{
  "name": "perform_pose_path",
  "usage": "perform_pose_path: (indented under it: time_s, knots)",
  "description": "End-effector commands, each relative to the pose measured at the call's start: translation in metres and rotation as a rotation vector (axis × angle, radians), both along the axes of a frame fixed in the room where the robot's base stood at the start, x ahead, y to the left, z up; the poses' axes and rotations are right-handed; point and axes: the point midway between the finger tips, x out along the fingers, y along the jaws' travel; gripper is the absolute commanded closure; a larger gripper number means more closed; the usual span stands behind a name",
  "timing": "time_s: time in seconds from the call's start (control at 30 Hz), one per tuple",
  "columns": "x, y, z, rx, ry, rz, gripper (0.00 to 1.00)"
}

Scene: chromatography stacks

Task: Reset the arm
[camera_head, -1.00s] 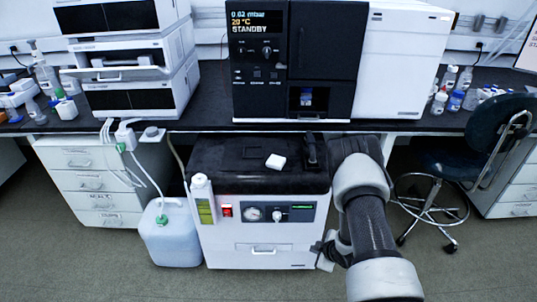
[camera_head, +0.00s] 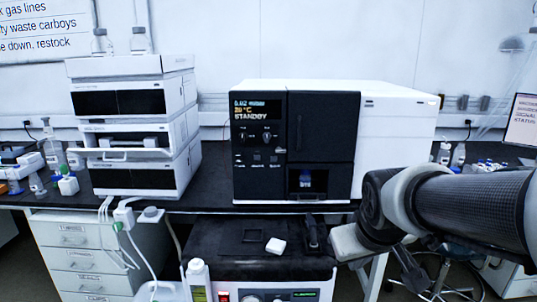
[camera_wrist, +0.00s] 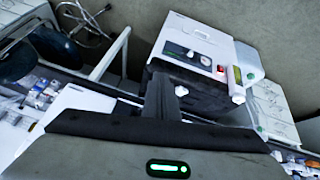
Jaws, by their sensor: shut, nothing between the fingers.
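My arm comes in from the right edge of the head view, a dark patterned link with pale joint covers. It bends down in front of the bench's right part, beside the dark-topped cabinet. My gripper shows in the wrist view (camera_wrist: 162,95) as a dark upright shape above a wide dark body with a green light. It is shut and holds nothing. The fingertips are hard to make out against the dark cabinet top. In the head view the arm's end is partly hidden by its own links.
The black bench (camera_head: 215,190) carries a white instrument stack (camera_head: 135,65) and a black-and-white instrument reading STANDBY (camera_head: 262,165). Below is a cabinet (camera_head: 225,262) with a small white block (camera_head: 275,246) on top. A stool (camera_head: 440,280) and bottles (camera_head: 458,153) are at right.

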Motion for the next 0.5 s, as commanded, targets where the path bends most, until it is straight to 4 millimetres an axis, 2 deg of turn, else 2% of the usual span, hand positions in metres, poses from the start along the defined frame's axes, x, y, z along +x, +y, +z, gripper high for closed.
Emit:
perform_pose_path:
  time_s: [0.03,0.2,0.47,0.5]
  knots:
    - [-0.018,0.005,0.010,0.023,-0.006,-0.021,1.00]
    - [-0.068,0.017,0.022,0.088,0.013,-0.076,1.00]
    - [-0.130,0.033,0.028,0.166,0.034,-0.133,1.00]
    - [-0.127,0.033,0.048,0.165,0.039,-0.134,1.00]
